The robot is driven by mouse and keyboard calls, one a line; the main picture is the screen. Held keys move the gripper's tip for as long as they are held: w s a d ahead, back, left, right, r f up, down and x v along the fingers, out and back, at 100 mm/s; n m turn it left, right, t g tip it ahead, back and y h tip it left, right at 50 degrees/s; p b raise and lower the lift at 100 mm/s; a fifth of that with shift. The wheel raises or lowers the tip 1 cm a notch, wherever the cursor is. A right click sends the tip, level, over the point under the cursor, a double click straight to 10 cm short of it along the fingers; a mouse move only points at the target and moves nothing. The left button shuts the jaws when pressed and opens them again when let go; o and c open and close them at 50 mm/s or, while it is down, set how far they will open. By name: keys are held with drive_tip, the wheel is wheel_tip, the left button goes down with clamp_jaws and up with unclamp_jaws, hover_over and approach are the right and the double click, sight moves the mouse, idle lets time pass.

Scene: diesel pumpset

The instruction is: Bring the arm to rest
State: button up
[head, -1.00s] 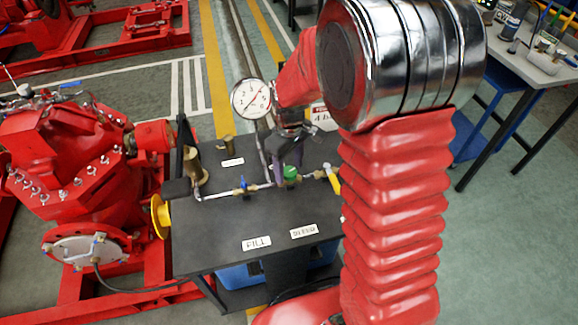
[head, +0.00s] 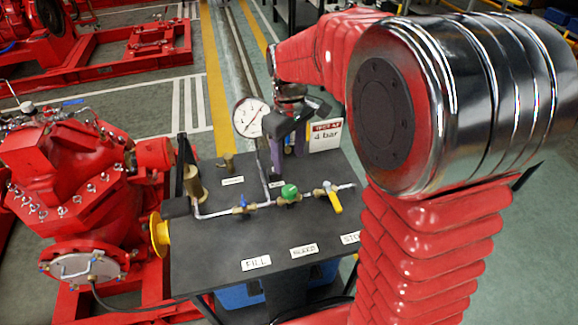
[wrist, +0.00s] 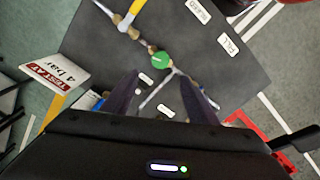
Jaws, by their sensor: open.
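My gripper (head: 296,130) is above the back part of the dark bench top (head: 225,238), beside the pressure gauge (head: 250,118). In the wrist view its two dark fingers (wrist: 160,95) stand apart with nothing between them. The bench's pipe run lies below, with the blue-handled valve (head: 243,202), the green-knobbed valve (head: 290,192) and the yellow-handled valve (head: 333,198). The green knob also shows in the wrist view (wrist: 161,60), beyond the fingertips. My arm reaches over the right side of the bench and hides part of it.
A red pump (head: 70,180) stands left of the bench, with a black hose running from its flange. A "TEST AT 4 bar" sign (head: 326,135) stands at the bench's back right. Labels such as FILL (head: 256,263) lie along the front.

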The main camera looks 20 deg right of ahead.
drive_tip(key=shift+r, duration=0.65)
drive_tip(key=shift+w, duration=0.1)
drive_tip(key=s+r+m+t, duration=0.2)
drive_tip(key=s+r+m, duration=0.1)
drive_tip(key=s, duration=0.7)
drive_tip(key=s+r+m+t, duration=0.3)
drive_tip(key=s+r, duration=0.1)
drive_tip(key=s, duration=0.6)
drive_tip(key=shift+s+r+t, duration=0.3)
drive_tip(key=shift+r, duration=0.1)
drive_tip(key=shift+d, duration=0.1)
